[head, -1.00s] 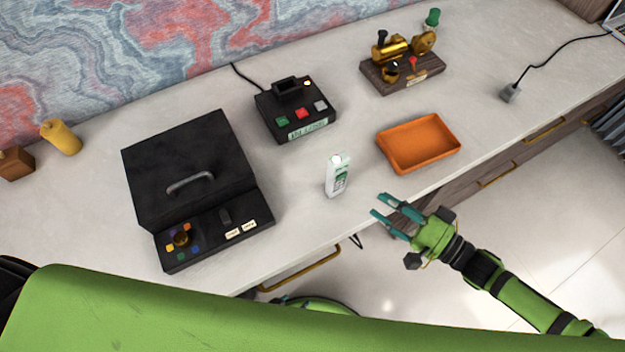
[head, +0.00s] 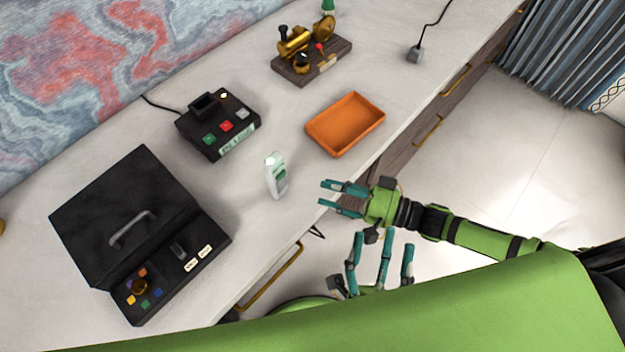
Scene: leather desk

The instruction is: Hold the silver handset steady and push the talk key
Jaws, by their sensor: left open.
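The silver handset (head: 277,178) looks whitish and stands upright on the pale desk near its front edge. A green patch shows on its face; I cannot make out the separate keys, so the talk key is unclear. My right gripper (head: 322,193), on the arm from the right, is at the desk's front edge, just right of the handset. Its teal fingers point left at it, apart and empty, not touching it. My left gripper (head: 378,240) is lower in the picture, in front of the desk, with its fingers spread upward and nothing between them.
An orange tray (head: 346,151) lies behind my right gripper. A black dock with coloured buttons (head: 236,137) stands behind the handset. A black lidded case (head: 198,236) is to the left. A brass engine model (head: 331,61) sits at the back. The desk around the handset is clear.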

